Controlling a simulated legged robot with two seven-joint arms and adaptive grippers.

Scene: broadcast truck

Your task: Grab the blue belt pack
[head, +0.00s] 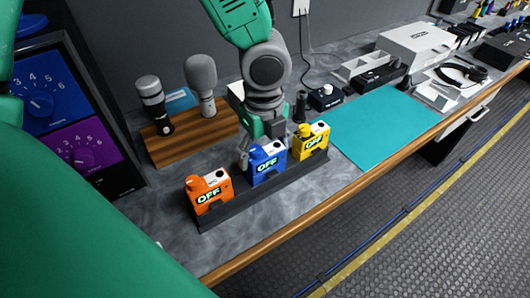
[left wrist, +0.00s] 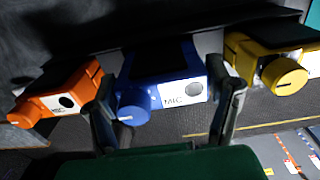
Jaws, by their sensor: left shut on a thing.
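The blue belt pack (head: 268,168) stands upright in the dark rack (head: 262,198), between an orange pack (head: 209,192) and a yellow pack (head: 313,141). Its front display reads OFF. My left gripper (head: 265,149) is over it from behind and above, shut on it. In the left wrist view, one finger is on each side of the blue belt pack (left wrist: 165,88), whose white top is marked MIC. The orange pack (left wrist: 60,95) and yellow pack (left wrist: 270,58) flank it closely. My right gripper is not in view.
Two microphones (head: 201,80) stand on a wooden board (head: 185,145) behind the rack. A teal mat (head: 375,125) lies clear to the right. A dial panel (head: 60,110) stands at left. Headphones (head: 465,72) and boxes are farther right. The wooden counter edge (head: 290,232) runs in front.

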